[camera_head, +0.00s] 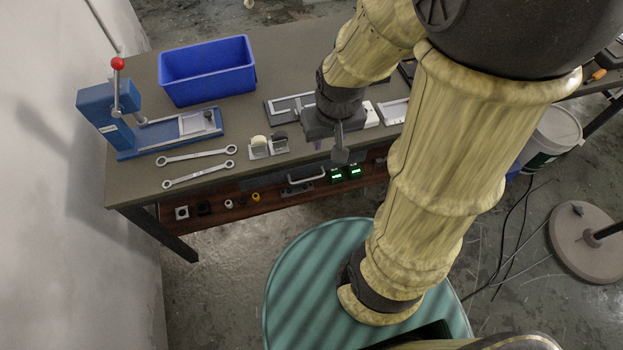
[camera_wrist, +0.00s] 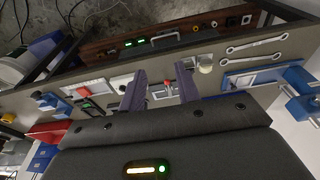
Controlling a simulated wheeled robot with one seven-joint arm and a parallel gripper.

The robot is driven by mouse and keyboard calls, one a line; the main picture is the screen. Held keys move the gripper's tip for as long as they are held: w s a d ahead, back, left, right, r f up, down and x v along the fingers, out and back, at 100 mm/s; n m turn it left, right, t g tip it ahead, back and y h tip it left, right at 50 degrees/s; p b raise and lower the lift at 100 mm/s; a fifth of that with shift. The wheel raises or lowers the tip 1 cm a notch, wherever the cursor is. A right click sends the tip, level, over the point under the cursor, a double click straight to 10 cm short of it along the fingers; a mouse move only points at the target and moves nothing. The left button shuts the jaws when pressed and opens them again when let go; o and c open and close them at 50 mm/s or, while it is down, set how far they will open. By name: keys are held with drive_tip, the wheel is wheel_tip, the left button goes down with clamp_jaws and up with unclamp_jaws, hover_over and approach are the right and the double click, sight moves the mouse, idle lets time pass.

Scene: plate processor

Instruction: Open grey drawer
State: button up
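The grey drawer (camera_head: 262,183) is under the front edge of the table, with a pale bar handle (camera_head: 306,178) on its front. The drawer looks shut. In the wrist view the handle (camera_wrist: 165,37) shows beyond the fingers, near the top. My gripper (camera_head: 339,151) is above the table's front edge, a little to the right of the handle and apart from it. In the wrist view my gripper (camera_wrist: 161,88) has its two dark fingers spread, with nothing held between them.
On the table (camera_head: 135,187) are a blue bin (camera_head: 207,72), a blue lever press (camera_head: 112,115), two wrenches (camera_head: 197,157) and small holders (camera_head: 268,146). A lower shelf (camera_head: 240,208) holds small parts and green-lit displays (camera_head: 346,173). A white bucket (camera_head: 553,138) stands right.

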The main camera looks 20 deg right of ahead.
drive_tip(key=w+d+f+g+y+b, duration=0.15)
drive_tip(key=f+b, duration=0.25)
drive_tip(key=f, duration=0.5)
drive_tip(key=w+d+f+g+y+b, duration=0.1)
drive_tip(key=d+f+g+y+b, duration=0.15)
drive_tip(key=f+b, duration=0.4)
drive_tip(key=m+t+y+b, duration=0.2)
drive_tip(key=t+y+b, duration=0.7)
drive_tip(key=y+b, duration=0.6)
approach(311, 178)
drive_tip(key=s+d+h+b, duration=0.2)
drive_tip(key=s+d, duration=0.1)
drive_tip(key=d, duration=0.4)
drive_tip(key=shift+r, duration=0.1)
drive_tip(key=shift+a, duration=0.1)
drive_tip(key=x, duration=1.1)
drive_tip(key=b+x, duration=0.1)
drive_tip(key=x, duration=0.5)
drive_tip(key=shift+s+a+r, duration=0.1)
drive_tip(key=shift+a+r, duration=0.1)
drive_tip(key=shift+r, duration=0.05)
